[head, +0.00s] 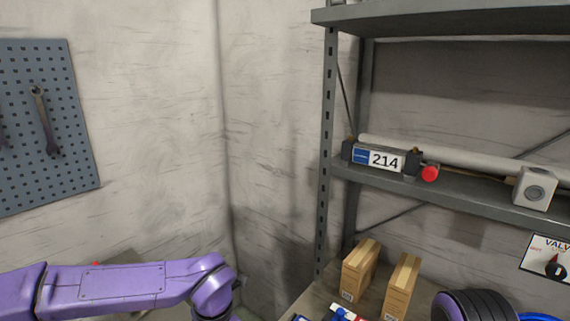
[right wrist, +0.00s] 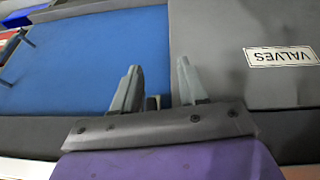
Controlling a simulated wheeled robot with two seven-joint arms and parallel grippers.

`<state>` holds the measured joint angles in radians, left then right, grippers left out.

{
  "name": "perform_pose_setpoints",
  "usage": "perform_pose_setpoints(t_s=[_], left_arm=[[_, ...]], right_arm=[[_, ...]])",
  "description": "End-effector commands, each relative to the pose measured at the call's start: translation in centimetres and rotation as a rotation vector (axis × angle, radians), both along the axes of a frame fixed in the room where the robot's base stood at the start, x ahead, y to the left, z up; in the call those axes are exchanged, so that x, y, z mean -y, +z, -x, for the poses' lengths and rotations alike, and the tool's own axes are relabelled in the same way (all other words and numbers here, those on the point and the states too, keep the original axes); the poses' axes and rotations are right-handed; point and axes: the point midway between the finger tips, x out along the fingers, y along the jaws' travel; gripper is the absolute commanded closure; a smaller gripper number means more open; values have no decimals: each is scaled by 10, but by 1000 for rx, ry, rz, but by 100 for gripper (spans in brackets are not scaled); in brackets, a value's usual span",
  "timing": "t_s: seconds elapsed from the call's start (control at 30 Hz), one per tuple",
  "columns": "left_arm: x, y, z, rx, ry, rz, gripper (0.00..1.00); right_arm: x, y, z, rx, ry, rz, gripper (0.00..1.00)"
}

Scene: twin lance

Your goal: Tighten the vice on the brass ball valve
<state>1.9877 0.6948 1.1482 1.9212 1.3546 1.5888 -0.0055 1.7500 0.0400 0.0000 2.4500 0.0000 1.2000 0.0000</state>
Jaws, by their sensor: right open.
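Neither the vice nor the brass ball valve can be made out in either view. My right gripper (right wrist: 160,75) is open in the right wrist view, with nothing seen between its two grey fingers. It is over or in front of a blue panel or mat (right wrist: 90,60), beside a grey surface (right wrist: 220,75) with an upside-down "VALVES" label (right wrist: 281,56). In the head view my left arm comes in at the lower left and bends down out of the frame. Its gripper is hidden below the edge.
A grey metal shelf (head: 450,197) carries a "214" sign (head: 384,160), a red knob (head: 430,173) and a pale box (head: 535,188). Two cardboard boxes (head: 360,270) (head: 401,285) stand below it. A pegboard (head: 75,120) with a wrench (head: 44,120) hangs at left.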

Motion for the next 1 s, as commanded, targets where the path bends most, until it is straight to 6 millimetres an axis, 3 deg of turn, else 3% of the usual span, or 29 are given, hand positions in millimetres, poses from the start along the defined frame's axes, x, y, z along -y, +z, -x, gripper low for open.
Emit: perform_pose_setpoints(t_s=[1.0], left_arm=[[1,10,0,0,0,0,100]], right_arm=[[0,14,0,0,0,0,57]])
